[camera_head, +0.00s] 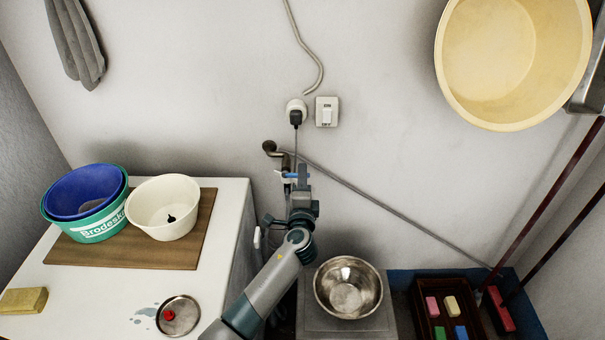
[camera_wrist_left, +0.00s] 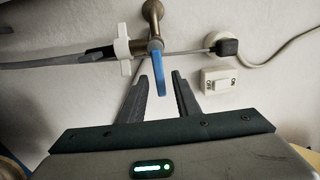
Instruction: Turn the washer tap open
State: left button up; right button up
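The washer tap (camera_head: 286,160) is a metal wall tap above the gap between the white washer and the basin ledge. It also shows at the top of the left wrist view (camera_wrist_left: 153,18), with a white hose connector (camera_wrist_left: 122,50) to its left. Its blue lever (camera_wrist_left: 158,75) points from the tap toward my gripper. My left gripper (camera_wrist_left: 160,76) is open, with one finger on each side of the lever's end. A gap shows beside the lever, so it is not clamped. In the head view my left gripper (camera_head: 301,188) partly hides the tap. My right gripper is not in view.
A wall socket with a black plug (camera_head: 296,117) and a switch (camera_head: 326,111) are above the tap. The washer top (camera_head: 85,285) holds tubs on a board (camera_head: 203,240). A steel bowl (camera_head: 348,287) stands right of my arm. A pipe (camera_head: 400,215) slants along the wall.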

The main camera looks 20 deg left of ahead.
pick_arm(q)
jog(key=shift+w+a, duration=0.2)
jog(key=shift+w, duration=0.4)
jog(key=shift+c, duration=0.3)
grip_shut()
